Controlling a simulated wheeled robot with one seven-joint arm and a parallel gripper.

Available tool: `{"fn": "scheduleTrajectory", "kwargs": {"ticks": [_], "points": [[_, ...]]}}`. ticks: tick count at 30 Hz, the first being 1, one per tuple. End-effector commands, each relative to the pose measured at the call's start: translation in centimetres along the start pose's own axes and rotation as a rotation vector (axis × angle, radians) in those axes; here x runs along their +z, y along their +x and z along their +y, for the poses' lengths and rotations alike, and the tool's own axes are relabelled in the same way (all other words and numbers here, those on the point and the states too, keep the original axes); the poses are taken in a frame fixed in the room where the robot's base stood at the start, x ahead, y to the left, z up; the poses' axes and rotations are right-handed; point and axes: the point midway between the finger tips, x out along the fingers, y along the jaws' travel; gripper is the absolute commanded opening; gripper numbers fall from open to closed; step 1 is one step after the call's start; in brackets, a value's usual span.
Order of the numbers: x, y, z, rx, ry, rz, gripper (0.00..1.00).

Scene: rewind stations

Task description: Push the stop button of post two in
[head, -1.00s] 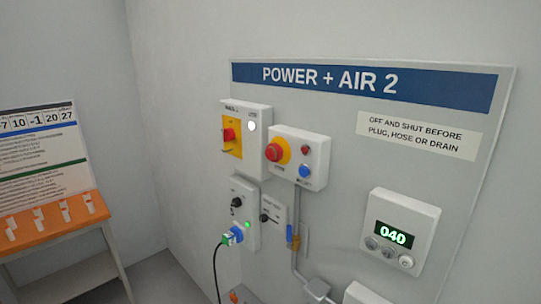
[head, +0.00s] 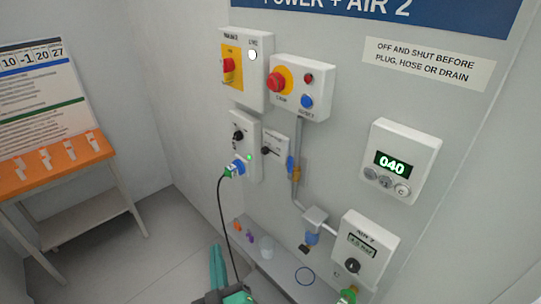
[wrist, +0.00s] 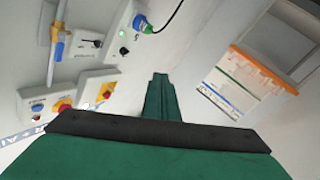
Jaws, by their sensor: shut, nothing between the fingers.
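The POWER + AIR 2 panel (head: 440,130) stands on the wall. Its stop button (head: 276,82) is a red mushroom head on a yellow disc, on a white box with a small red light and a blue button. The same stop button shows at the left of the wrist view (wrist: 62,105). My gripper (head: 216,250) is low at the bottom of the head view, below and left of the stop button and well apart from it. In the wrist view my gripper's green fingers (wrist: 160,78) are together, with nothing between them. Whether the button is in or out I cannot tell.
A yellow plate with a red rotary switch (head: 229,70) is left of the stop box. A plugged cable (head: 222,210) hangs below it. A display (head: 398,165) reads 040. An orange-topped table (head: 60,165) stands at left. A low shelf (head: 285,275) holds small items.

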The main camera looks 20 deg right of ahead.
Motion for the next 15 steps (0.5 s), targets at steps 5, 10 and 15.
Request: {"fn": "scheduleTrajectory", "kwargs": {"ticks": [5,10,15], "points": [[-5.2,4.7,3.4,0.072,-0.046,0.036,0.0],[-10.3,8.2,6.9,0.14,-0.082,0.056,0.0],[-15.8,10.7,10.7,0.211,-0.108,0.073,0.0]]}}
